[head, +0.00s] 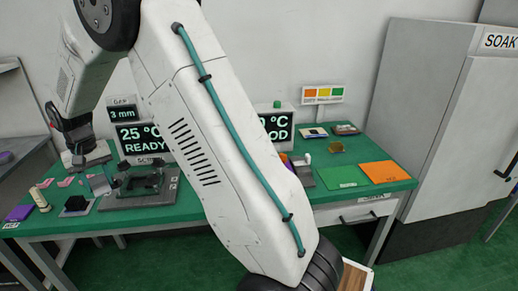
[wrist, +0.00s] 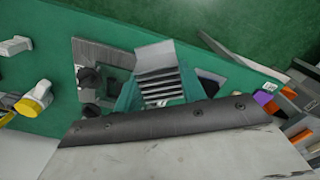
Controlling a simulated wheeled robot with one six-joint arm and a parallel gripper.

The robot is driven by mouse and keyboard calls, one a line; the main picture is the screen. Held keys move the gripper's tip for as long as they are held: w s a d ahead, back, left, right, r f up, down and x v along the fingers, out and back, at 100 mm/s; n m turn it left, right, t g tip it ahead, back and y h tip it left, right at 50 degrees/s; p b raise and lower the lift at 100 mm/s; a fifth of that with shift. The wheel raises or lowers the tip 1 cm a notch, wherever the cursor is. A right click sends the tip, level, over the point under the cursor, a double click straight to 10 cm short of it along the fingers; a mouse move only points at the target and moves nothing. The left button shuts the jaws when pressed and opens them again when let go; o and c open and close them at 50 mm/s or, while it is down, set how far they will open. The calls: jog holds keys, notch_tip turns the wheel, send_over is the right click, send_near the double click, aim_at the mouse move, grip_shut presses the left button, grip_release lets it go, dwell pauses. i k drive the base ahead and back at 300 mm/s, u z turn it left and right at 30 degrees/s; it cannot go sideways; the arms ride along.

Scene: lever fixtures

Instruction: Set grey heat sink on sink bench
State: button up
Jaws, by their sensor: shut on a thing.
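The grey heat sink (wrist: 158,85) shows its row of fins in the wrist view, held at my gripper (wrist: 160,103). In the head view it is a small pale piece (head: 99,185) under my gripper (head: 94,174), above the left part of the green-topped bench. A fixture with a grey base plate (head: 128,201) and dark clamps stands just to its right. The plate (wrist: 104,51) and black knobs (wrist: 90,78) also show in the wrist view. My gripper is shut on the heat sink. No readable label says which part is the sink bench.
A black block (head: 77,203) lies on a grey pad left of the fixture. A cream cylinder (head: 40,198) and purple item (head: 18,213) are farther left. Display boxes (head: 141,138) stand behind. Green (head: 341,177) and orange (head: 386,172) sheets lie right. My arm hides the bench's middle.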

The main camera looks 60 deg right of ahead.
aim_at(365, 150)
jog(key=u, duration=0.9)
jog(key=k, duration=1)
jog(key=z, duration=2.35)
jog(key=i, duration=0.4)
jog(key=z, duration=0.05)
